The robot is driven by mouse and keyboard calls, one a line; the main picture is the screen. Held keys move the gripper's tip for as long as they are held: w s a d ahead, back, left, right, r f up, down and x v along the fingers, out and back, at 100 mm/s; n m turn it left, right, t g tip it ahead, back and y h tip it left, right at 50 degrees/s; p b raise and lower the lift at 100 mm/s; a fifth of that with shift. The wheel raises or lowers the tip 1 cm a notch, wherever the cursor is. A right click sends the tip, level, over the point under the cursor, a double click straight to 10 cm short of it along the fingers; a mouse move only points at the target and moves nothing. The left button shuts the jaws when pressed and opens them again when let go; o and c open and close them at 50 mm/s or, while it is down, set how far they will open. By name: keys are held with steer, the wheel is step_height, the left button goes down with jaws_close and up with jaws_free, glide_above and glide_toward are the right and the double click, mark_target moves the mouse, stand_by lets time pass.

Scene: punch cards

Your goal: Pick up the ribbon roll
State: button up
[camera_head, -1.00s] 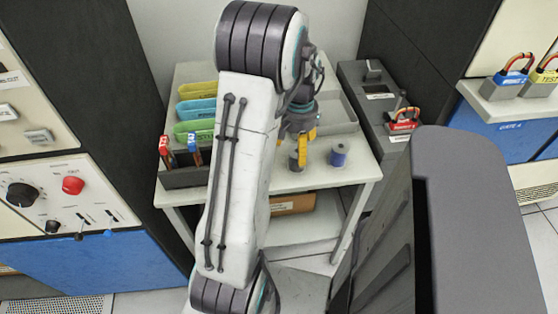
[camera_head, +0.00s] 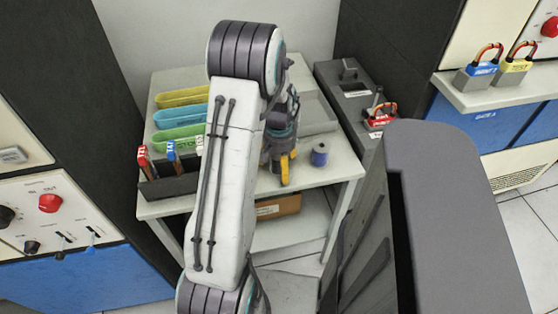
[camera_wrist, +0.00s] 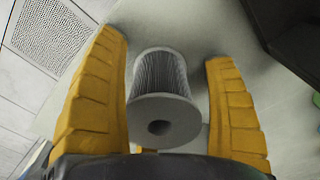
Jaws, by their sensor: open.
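A grey ribbed roll (camera_wrist: 160,80) with a dark centre hole, seemingly the ribbon roll, fills the middle of the wrist view. My gripper (camera_wrist: 166,52) is open, with one yellow finger on each side of the roll. A gap shows on the right side; the left finger is very close to the roll, and I cannot tell whether it touches. In the head view my gripper (camera_head: 285,170) points down at the table's front part and hides the grey roll. A blue spool (camera_head: 320,155) stands just right of my gripper.
The white table (camera_head: 335,170) holds yellow, blue and green trays (camera_head: 180,117) at the left and a dark holder (camera_head: 167,187) with red and blue tools. A grey bin (camera_head: 318,115) is behind the blue spool. A dark cabinet (camera_head: 350,95) stands right of the table.

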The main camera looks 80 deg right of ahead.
steer(key=c, duration=1.3)
steer(key=shift+c, duration=0.2)
